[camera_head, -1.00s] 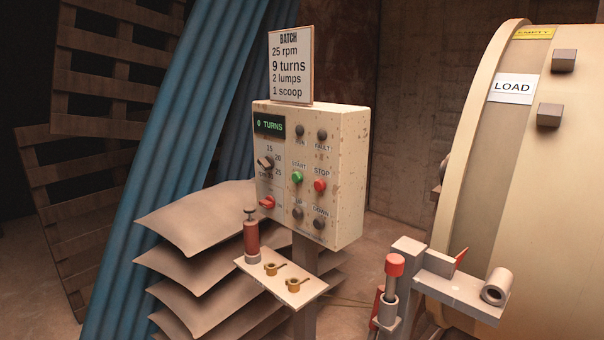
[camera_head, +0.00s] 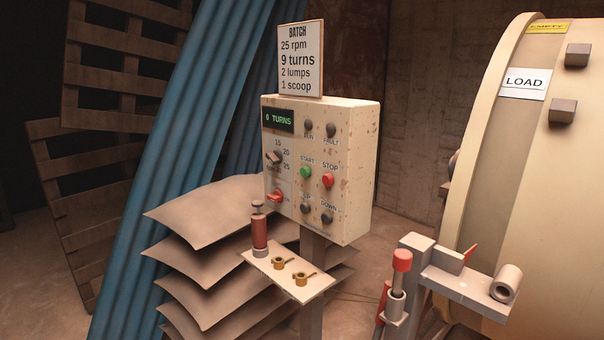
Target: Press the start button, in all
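The start button (camera_head: 306,172) is a green round button on the front of the cream control box (camera_head: 350,190), under a small START label. The red stop button (camera_head: 328,180) is to its right. The box's display (camera_head: 278,119) reads 0 TURNS in green. Left of the buttons are a speed selector knob (camera_head: 273,157) marked 15, 20, 25 and a red switch (camera_head: 275,196). Neither of my grippers shows in the head view.
A batch sign (camera_head: 301,60) stands on the box. Below it, a small shelf (camera_head: 262,262) holds a red cylinder (camera_head: 259,232) and two brass pieces. Stacked sacks (camera_head: 200,225) lie behind. A large cream drum (camera_head: 545,200) and a bracket with a red-topped post (camera_head: 402,260) stand right.

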